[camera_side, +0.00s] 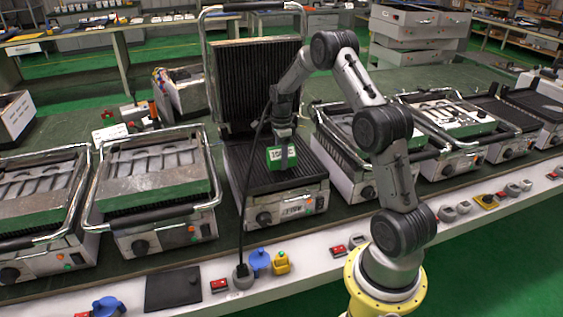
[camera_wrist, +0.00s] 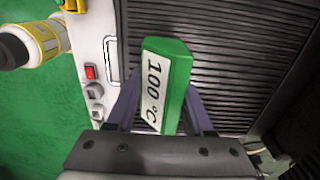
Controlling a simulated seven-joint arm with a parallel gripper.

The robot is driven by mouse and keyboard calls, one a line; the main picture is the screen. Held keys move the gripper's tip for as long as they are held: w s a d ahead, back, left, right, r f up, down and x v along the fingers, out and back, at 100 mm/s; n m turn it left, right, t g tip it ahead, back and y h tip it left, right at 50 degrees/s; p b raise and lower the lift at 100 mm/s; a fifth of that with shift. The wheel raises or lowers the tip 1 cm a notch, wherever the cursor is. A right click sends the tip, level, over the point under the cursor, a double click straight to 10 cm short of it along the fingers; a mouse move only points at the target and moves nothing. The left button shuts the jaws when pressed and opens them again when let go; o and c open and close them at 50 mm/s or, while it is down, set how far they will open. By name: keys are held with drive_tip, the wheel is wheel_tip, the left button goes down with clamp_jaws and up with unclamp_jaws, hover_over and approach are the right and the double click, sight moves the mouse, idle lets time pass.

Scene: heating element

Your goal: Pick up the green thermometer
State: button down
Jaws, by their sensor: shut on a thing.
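The green thermometer (camera_side: 276,154) is a small green block with a white label. In the wrist view the thermometer (camera_wrist: 176,68) shows the text "100 °C" on its label. My gripper (camera_side: 284,150) is shut on it, with one dark finger on each side of the block in the wrist view (camera_wrist: 160,105). The thermometer is over the ribbed lower plate of the open grill (camera_side: 262,180) in the middle of the bench. I cannot tell whether it touches the plate.
The grill's raised ribbed lid (camera_side: 255,75) stands behind my gripper. Closed-frame grills stand to the left (camera_side: 155,180) and right (camera_side: 450,115). A black cable (camera_side: 243,215) runs down in front of the middle grill. Small switches and knobs line the white front edge (camera_side: 320,268).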

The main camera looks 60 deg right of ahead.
drive_tip(key=s+a+r, duration=0.9)
drive_tip(key=s+r, duration=0.2)
drive_tip(key=r, duration=0.1)
drive_tip(key=w+a+f+n, duration=0.6)
drive_tip(key=a+n, duration=0.1)
drive_tip(key=n, duration=0.6)
drive_tip(key=w+a+f+n, duration=0.5)
drive_tip(key=a+f+n, duration=0.2)
drive_tip(key=n, duration=0.7)
drive_tip(key=s+d+r+m, duration=0.4)
drive_tip(key=s+d+r, duration=0.15)
drive_tip(key=d, duration=0.25)
drive_tip(key=s+d+r+m, duration=0.4)
drive_tip(key=d+r+m, duration=0.1)
drive_tip(key=d+r, duration=0.2)
drive_tip(key=w+d+f, duration=0.2)
drive_tip(key=w+d, duration=0.1)
drive_tip(key=w+d+f, duration=0.2)
drive_tip(key=w+f, duration=0.1)
drive_tip(key=w+d+f, duration=0.3)
drive_tip(key=w, duration=0.1)
drive_tip(key=shift+d+f, duration=0.25)
drive_tip(key=shift+d, duration=0.1)
drive_tip(key=shift+w+d+f, duration=0.3)
drive_tip(key=shift+w+f, duration=0.1)
drive_tip(key=shift+f, duration=1.8)
